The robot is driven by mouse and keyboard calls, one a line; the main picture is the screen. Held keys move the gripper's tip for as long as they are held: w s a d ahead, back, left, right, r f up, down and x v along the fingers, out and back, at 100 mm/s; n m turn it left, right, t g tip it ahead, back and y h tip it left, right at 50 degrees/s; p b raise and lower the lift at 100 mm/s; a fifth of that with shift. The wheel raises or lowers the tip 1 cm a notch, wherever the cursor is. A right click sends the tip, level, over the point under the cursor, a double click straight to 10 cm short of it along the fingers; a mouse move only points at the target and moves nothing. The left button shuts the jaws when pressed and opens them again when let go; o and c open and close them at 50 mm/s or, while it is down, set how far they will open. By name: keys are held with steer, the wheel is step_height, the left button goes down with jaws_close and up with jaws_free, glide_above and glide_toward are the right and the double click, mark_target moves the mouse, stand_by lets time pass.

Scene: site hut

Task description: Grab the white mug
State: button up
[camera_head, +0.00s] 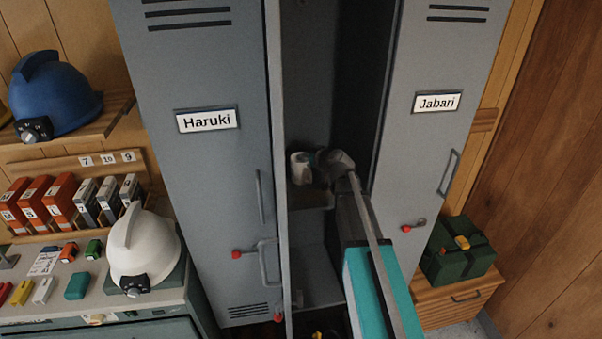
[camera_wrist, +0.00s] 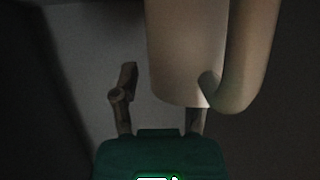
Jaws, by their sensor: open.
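The white mug (camera_head: 300,168) stands on a shelf inside the open middle locker in the head view. In the wrist view the mug (camera_wrist: 183,50) is large and close, its curved handle on the right. My gripper (camera_head: 325,162) is inside the locker just right of the mug in the head view. In the wrist view my gripper (camera_wrist: 160,95) is open; its left finger is clear of the mug, and the right fingertip is hidden behind the mug's lower edge. Nothing is held. I cannot tell whether a finger touches the mug.
The locker's walls are close on both sides of my arm. The Haruki door (camera_head: 195,80) and Jabari door (camera_head: 435,130) flank the opening. A bench with a white helmet (camera_head: 142,250) stands left; a green box (camera_head: 457,258) sits on a wooden cabinet at right.

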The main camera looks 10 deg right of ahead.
jaws_close()
stand_by(0.3)
steer(key=shift+r, duration=0.2)
stand_by(0.4)
steer(key=s+r+p, duration=1.2)
steer(key=s+p, duration=0.1)
steer(key=s, duration=0.1)
steer(key=shift+a+r, duration=0.15)
steer(key=shift+r, duration=0.15)
stand_by(0.7)
